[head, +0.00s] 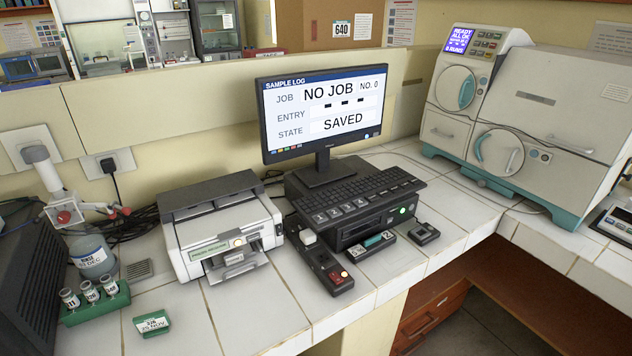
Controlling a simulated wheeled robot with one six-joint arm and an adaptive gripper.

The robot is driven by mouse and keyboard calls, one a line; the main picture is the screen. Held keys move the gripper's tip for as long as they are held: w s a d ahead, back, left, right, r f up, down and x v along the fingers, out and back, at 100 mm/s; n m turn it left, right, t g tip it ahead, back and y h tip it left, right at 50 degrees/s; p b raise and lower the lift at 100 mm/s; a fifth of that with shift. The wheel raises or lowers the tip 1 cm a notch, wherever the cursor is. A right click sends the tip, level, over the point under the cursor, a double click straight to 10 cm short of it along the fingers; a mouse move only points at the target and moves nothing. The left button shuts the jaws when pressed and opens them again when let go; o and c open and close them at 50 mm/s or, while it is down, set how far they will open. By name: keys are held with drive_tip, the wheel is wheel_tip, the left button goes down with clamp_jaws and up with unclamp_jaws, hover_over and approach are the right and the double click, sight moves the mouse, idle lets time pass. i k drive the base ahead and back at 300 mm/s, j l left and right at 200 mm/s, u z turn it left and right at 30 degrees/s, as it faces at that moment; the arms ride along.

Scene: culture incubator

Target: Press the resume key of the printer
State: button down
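The printer (218,222) is a white box with a dark grey top, on the white tiled bench left of the monitor. Its front has a small greenish display (210,250) and a round pale-yellow key (237,242) to the right of that display. Any label on the key is too small to read, so I cannot tell if it is the resume key. A grey output tray sticks out below. My gripper is not in view.
The monitor (325,112) reads "NO JOB" and "SAVED". A green vial rack (95,308) and small green-and-white box (152,323) stand left. Bench in front of the printer is clear.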

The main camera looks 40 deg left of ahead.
sight(255, 236)
drive_tip(key=u, duration=1.55)
